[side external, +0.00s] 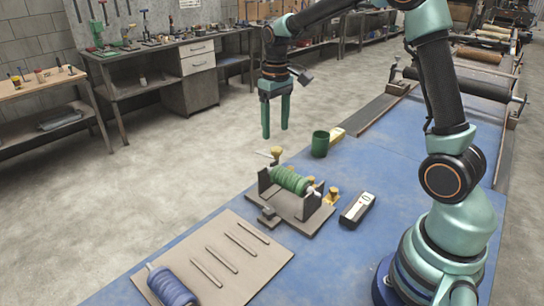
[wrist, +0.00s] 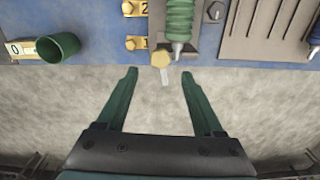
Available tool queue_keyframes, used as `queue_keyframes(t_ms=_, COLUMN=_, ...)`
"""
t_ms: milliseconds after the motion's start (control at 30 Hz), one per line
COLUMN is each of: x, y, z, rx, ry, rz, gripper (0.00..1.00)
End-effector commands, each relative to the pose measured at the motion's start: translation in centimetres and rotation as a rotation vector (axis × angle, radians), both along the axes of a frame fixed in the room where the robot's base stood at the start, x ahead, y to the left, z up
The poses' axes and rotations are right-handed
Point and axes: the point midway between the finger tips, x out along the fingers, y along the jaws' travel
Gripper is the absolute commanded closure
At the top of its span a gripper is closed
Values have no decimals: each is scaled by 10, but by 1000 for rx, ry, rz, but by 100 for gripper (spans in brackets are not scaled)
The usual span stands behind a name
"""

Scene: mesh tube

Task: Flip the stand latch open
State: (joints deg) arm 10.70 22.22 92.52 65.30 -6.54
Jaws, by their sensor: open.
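The stand (side external: 305,207) sits on the blue table and holds a green mesh tube roll (side external: 290,181) on a spindle between two dark uprights. The roll also shows in the wrist view (wrist: 179,18). A yellow knob (side external: 277,152) with a pale flat tab sits by the stand's far end and looks like the latch. In the wrist view the knob (wrist: 160,60) is near the table edge, its tab pointing toward me. My gripper (side external: 275,131) is open and empty, fingers pointing down, above and apart from the knob. In the wrist view the fingertips (wrist: 158,74) spread either side of the tab.
A black-and-white device (side external: 357,208) lies to the right. A slotted board (side external: 240,272) with a blue roll (side external: 172,287) is in front. Open floor lies beyond the table edge.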

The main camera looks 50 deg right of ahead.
Motion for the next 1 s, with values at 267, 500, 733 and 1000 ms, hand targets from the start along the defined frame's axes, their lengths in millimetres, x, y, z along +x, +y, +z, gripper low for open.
queue_keyframes(t_ms=267, x=-1, y=0, z=-43, rx=0, ry=2, rz=0, gripper=31)
queue_keyframes(t_ms=500, x=0, y=0, z=-55, rx=0, ry=1, rz=0, gripper=31)
queue_keyframes(t_ms=733, x=0, y=0, z=-55, rx=0, ry=-1, rz=0, gripper=31)
queue_keyframes(t_ms=1000, x=0, y=0, z=-55, rx=0, ry=-1, rz=0, gripper=100)
